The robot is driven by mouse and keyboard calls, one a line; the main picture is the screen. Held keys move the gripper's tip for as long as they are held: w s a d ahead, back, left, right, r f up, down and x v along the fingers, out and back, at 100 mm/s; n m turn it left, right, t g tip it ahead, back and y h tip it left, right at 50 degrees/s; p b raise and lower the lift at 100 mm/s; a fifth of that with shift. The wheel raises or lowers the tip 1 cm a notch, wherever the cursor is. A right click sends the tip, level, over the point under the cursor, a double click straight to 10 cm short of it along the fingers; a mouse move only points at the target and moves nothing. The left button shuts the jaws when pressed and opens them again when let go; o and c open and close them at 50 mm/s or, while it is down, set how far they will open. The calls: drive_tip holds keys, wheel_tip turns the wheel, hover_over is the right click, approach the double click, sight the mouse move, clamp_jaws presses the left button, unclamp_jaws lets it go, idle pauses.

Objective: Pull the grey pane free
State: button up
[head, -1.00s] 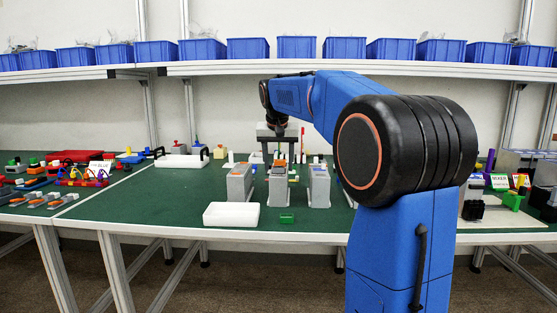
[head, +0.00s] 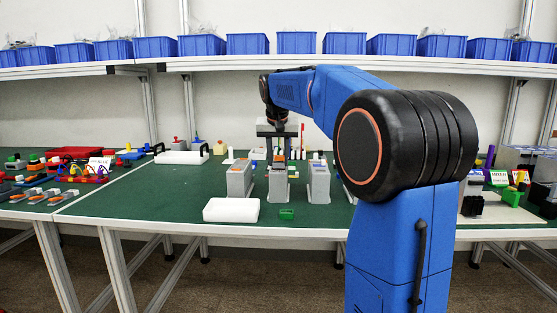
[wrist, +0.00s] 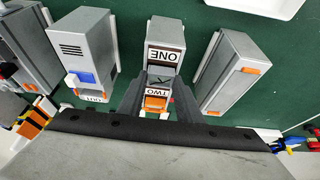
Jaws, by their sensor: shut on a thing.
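The middle grey unit (head: 278,188) stands upright on the green table between two similar units. In the wrist view its top (wrist: 164,30) carries the labels ONE and TWO and an orange part. A small dark grey piece between the labels appears to be the grey pane (wrist: 159,81); its edges are hard to make out. My gripper (head: 279,157) is over the middle unit, pointing down. In the wrist view my gripper's fingers (wrist: 158,92) flank this piece from left and right and are shut on it; the exact contact is partly hidden.
A grey unit (head: 239,179) stands close on the left and another (head: 318,182) close on the right. A white block (head: 231,210) and a small green piece (head: 287,214) lie in front. Green table (head: 150,205) is clear to the left. A shelf of blue bins (head: 297,43) runs behind.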

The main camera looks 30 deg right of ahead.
sight(279, 163)
drive_tip(key=shift+r, duration=0.6)
idle(0.7)
drive_tip(key=shift+r, duration=1.8)
